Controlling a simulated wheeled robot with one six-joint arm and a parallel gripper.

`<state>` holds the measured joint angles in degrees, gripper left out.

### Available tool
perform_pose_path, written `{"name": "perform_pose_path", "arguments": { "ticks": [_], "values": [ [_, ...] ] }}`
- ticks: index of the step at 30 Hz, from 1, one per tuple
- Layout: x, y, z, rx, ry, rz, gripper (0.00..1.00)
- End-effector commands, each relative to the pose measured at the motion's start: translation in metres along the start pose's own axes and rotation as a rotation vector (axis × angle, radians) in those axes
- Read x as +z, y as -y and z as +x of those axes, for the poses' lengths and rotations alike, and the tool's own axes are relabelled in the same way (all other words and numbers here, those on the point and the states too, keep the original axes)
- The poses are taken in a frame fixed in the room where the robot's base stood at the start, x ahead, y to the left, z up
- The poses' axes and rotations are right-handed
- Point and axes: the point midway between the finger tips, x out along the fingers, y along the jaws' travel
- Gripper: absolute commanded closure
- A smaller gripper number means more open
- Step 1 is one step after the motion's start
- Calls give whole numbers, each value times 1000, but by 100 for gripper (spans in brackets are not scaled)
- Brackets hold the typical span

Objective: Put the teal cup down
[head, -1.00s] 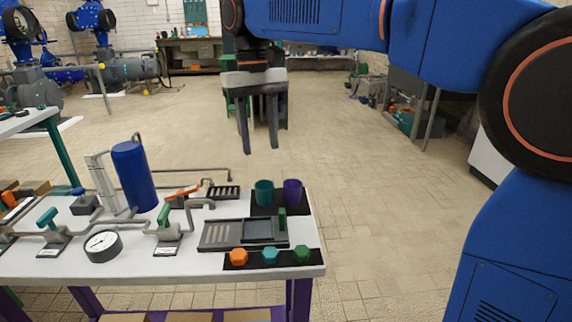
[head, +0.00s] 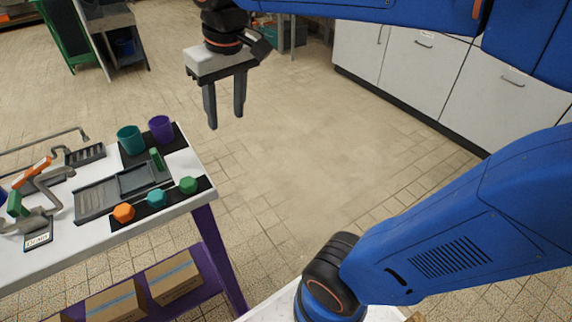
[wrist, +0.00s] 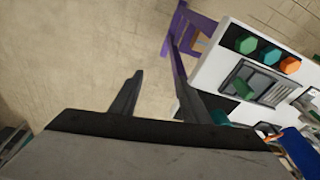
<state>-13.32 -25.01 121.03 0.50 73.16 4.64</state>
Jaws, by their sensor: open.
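The teal cup (head: 130,140) stands upright on a black mat (head: 176,142) at the back right corner of the white table (head: 190,205). A purple cup (head: 161,129) stands just to its right on the same mat. My gripper (head: 225,120) is open and empty in the air, to the right of the cups and apart from them. In the wrist view the spread fingers (wrist: 155,95) have only floor between them. A small teal patch, probably the cup's rim, shows beside one finger there; the rest is hidden.
A grey tray (head: 95,199) with a green handle lies in front of the cups. Orange (head: 123,212), teal (head: 156,197) and green (head: 188,185) hexagonal pieces line the front edge. Pipes fill the table's left. Open floor lies right, with white cabinets (head: 450,80) behind.

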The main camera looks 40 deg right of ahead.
Motion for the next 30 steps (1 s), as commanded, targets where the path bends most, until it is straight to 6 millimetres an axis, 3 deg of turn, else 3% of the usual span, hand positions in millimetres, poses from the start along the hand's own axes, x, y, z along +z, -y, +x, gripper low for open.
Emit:
{"name": "perform_pose_path", "arguments": {
  "ticks": [1,9,15,20,30],
  "values": [
    [16,-10,7,5,-23,19,58],
    [90,-48,57,37,-147,92,58],
    [127,-62,87,61,-209,127,58],
    [137,-65,97,68,-227,135,58],
    [138,-65,98,69,-228,135,58]
  ]
}}
